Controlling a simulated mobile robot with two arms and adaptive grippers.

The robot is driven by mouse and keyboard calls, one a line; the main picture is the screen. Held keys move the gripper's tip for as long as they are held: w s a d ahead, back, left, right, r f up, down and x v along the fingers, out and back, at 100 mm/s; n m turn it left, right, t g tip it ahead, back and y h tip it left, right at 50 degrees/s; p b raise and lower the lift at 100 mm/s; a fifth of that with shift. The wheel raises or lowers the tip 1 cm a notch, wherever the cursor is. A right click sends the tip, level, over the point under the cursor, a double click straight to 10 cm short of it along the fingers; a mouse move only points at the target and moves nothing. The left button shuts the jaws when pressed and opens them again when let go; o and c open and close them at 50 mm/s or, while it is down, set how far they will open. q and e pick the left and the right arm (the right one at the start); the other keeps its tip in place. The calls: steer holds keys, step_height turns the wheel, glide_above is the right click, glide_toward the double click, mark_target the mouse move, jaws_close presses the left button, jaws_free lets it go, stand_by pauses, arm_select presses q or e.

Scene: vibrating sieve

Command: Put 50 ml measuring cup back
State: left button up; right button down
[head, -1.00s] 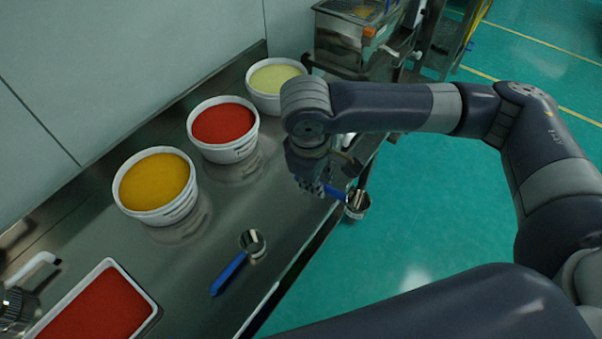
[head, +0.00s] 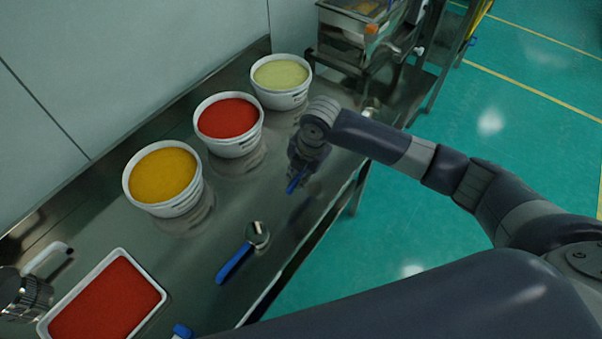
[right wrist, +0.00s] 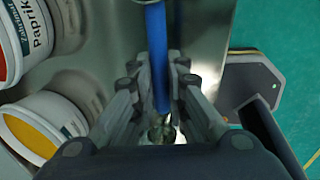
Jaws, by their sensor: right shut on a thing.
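My right gripper (head: 297,178) is shut on the blue handle (head: 297,181) of a measuring cup, low over the steel table near its right edge. In the right wrist view the blue handle (right wrist: 155,55) runs between the fingers (right wrist: 165,95), with shiny metal (right wrist: 162,132) below it. The held cup's bowl is hidden in the head view, and its size cannot be read. Another measuring cup (head: 234,263), with a blue handle and steel bowl, lies on the table nearer me. My left gripper is not in view.
Yellow (head: 160,208), red (head: 231,150) and pale (head: 285,100) powder tubs line the wall. A tray (head: 160,303) of red powder and a metal object (head: 25,300) are at lower left. A steel machine (head: 343,55) stands at the back. Table between the cups looks clear.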

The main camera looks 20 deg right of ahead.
steer(key=shift+d+f+n, duration=0.15)
steer(key=shift+f+n, duration=0.35)
steer(key=shift+f, duration=0.1)
steer(key=b+x, duration=0.4)
steer(key=s+b+x, duration=0.1)
steer(key=b+x, duration=0.1)
steer(key=shift+w+d+b, duration=0.1)
steer(key=shift+d+b, duration=0.3)
steer(key=shift+d, duration=0.05)
steer(key=shift+f, duration=0.3)
steer(key=c, duration=1.5)
jaws_free()
